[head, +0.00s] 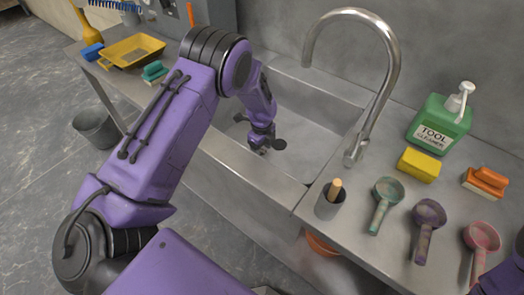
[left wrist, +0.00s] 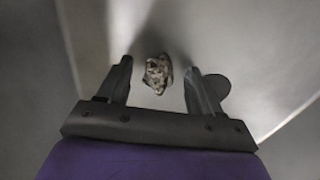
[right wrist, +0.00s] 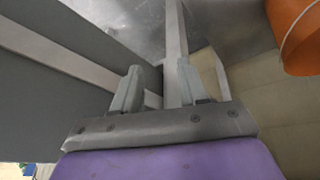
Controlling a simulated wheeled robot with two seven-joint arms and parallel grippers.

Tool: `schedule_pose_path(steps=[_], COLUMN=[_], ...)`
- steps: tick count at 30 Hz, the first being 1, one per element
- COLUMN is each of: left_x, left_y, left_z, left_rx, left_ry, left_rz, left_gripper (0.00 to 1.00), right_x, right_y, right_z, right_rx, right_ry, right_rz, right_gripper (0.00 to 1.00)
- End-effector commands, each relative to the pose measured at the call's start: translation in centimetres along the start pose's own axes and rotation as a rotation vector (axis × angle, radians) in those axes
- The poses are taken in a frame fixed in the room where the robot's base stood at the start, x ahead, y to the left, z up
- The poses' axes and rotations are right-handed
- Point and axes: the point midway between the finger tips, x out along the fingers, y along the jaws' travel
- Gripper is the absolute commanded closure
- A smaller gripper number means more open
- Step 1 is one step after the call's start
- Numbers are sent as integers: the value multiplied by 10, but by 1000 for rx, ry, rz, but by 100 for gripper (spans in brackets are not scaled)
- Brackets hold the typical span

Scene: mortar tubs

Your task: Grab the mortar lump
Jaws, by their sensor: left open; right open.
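The mortar lump (left wrist: 158,74) is a small, rough, mottled grey-brown piece in the left wrist view. It lies in the steel sink (head: 315,135). My left gripper (left wrist: 159,67) is open, with one finger on each side of the lump and a visible gap to both. In the head view my left gripper (head: 264,146) reaches down into the sink, and I cannot make out the lump there. My right gripper (right wrist: 158,70) is open and empty in the right wrist view. Its fingers hide part of what is behind them.
A curved tap (head: 385,75) rises beside the sink. On the right counter are a grey cup (head: 329,206), several scoops, a yellow sponge (head: 419,165), an orange brush (head: 486,181) and a green bottle (head: 437,125). An orange tub (right wrist: 300,38) is near my right gripper.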

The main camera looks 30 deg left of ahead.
Motion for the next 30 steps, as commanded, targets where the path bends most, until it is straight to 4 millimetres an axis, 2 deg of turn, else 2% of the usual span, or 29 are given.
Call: schedule_pose_path(steps=[2,7,8,17,20,27,30], left_x=[0,0,0,-3,-18,-76,-91], left_y=[0,0,0,0,-1,-1,-1], left_z=[0,0,0,0,0,0,0], left_rx=[0,0,0,0,0,0,0], left_ry=[0,0,0,0,0,1,1], left_rz=[0,1,1,1,-2,-4,-2], left_gripper=[38,94,96,97,97,97,97], right_x=[0,0,0,1,3,8,9], right_y=[0,0,0,0,0,-1,-1], right_z=[0,0,0,0,1,4,4], right_rx=[0,0,0,0,0,0,0], right_ry=[0,0,0,0,0,0,0], right_rz=[0,0,0,0,0,0,0], right_gripper=[57,57,57,57,57,57,57])
